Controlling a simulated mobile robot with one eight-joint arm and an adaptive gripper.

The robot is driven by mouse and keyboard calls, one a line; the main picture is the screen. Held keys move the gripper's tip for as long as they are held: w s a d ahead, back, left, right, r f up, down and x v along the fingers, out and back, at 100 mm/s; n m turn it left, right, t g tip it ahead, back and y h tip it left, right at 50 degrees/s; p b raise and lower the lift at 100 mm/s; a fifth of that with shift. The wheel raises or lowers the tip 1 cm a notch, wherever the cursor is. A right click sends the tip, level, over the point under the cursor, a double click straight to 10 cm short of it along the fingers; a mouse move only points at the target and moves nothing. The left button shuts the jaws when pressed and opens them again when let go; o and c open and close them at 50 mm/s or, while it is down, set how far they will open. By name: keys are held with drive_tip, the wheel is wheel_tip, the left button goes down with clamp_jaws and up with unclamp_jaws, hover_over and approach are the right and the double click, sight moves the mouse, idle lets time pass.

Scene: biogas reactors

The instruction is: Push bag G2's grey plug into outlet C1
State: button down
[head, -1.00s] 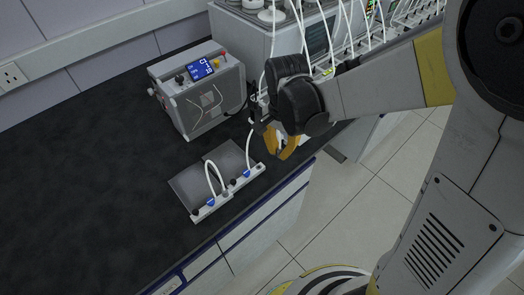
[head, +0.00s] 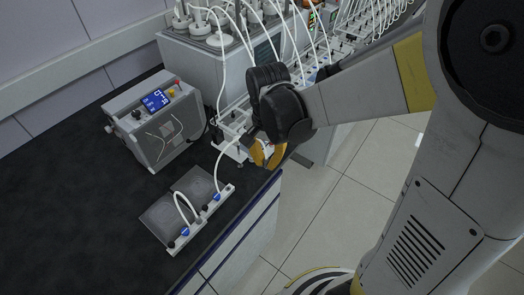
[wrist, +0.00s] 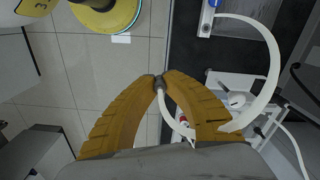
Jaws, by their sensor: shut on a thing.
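My gripper (head: 264,154) is over the front edge of the black bench, beside a white bracket. In the wrist view its yellow fingers (wrist: 160,76) meet at their tips on a small grey plug (wrist: 159,85). A white tube runs from the plug and curves toward a white bag rail (wrist: 207,18). Two flat grey bags lie on the bench, a near one (head: 160,217) and a far one (head: 195,182); the tube appears to come from the far one. Their labels are not readable. I cannot tell which outlet is C1.
A grey box with a blue display (head: 155,100) stands behind the bags. The white bracket (head: 233,125) is close to my gripper. The reactor unit (head: 205,50) with many white tubes stands at the back. The bench at left is clear; floor lies to the right.

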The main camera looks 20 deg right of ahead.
sight(266, 159)
drive_tip(key=shift+r+p, duration=0.95)
drive_tip(key=shift+r, duration=0.4)
drive_tip(key=shift+r+p, duration=0.65)
drive_tip(key=shift+r, duration=0.15)
drive_tip(key=shift+f, duration=0.1)
drive_tip(key=shift+w+a+b, duration=0.2)
drive_tip(key=shift+w+b, duration=0.2)
drive_tip(key=shift+w, duration=3.9)
drive_tip(key=shift+w+a+b, duration=0.15)
drive_tip(key=shift+w+b, duration=0.2)
drive_tip(key=shift+w, duration=3.95)
drive_tip(key=shift+f+b, duration=1.05)
drive_tip(key=shift+f, duration=0.5)
